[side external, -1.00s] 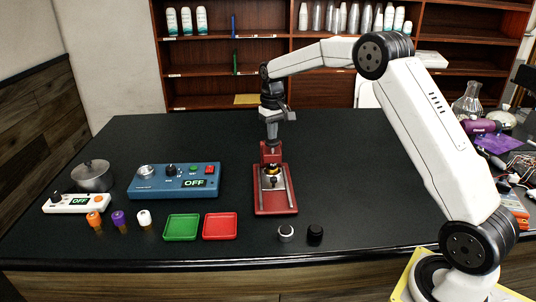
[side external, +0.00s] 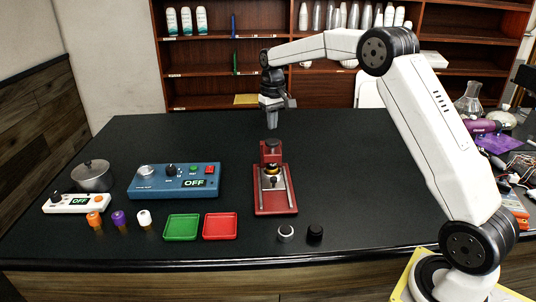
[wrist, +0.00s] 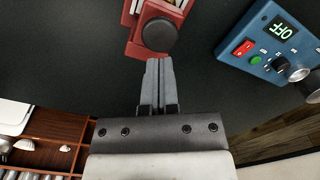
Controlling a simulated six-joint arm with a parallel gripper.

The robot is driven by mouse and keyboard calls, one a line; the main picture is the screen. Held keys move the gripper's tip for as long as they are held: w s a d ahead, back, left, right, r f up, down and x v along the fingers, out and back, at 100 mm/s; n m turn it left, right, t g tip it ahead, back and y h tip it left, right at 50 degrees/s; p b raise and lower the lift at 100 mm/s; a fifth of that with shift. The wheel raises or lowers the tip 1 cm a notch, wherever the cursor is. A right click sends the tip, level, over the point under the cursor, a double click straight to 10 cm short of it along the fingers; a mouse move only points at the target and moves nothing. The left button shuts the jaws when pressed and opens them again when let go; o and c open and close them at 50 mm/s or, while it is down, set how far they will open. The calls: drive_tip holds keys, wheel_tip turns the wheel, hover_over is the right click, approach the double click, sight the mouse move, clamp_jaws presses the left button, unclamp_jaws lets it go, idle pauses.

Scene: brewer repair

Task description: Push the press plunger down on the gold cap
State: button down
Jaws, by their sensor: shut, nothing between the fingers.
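The red press (side external: 275,203) stands on the dark table, its base long and flat with pale rails. The press plunger's round black knob shows in the wrist view (wrist: 159,35), on top of the red press head (side external: 270,151). The gold cap (side external: 272,169) shows as a small yellowish ring under dark parts at the press; how the plunger meets it is too small to tell. My gripper (side external: 272,126) is shut and empty, pointing down above the press head with a gap. In the wrist view its fingertips (wrist: 160,62) show beside the black knob.
A blue control box (side external: 174,181) reading OFF stands left of the press. Green (side external: 182,227) and red (side external: 220,226) trays lie front left, two small knobs (side external: 286,233) front right. A pot (side external: 93,176) is far left. The table behind the press is clear.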

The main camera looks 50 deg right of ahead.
drive_tip(key=shift+r, duration=0.15)
drive_tip(key=shift+r, duration=2.85)
drive_tip(key=shift+a, duration=0.1)
drive_tip(key=s+a+f+n+t, duration=0.1)
drive_tip(key=s+a+f, duration=0.4)
drive_tip(key=s, duration=0.3)
drive_tip(key=s+a+f+n, duration=0.1)
drive_tip(key=s+a+f, duration=0.4)
drive_tip(key=s, duration=0.4)
drive_tip(key=s+a+f+n+t, duration=0.1)
drive_tip(key=s+a+f, duration=0.4)
drive_tip(key=s, duration=0.4)
drive_tip(key=shift+a+f+t, duration=0.2)
drive_tip(key=shift+t, duration=0.1)
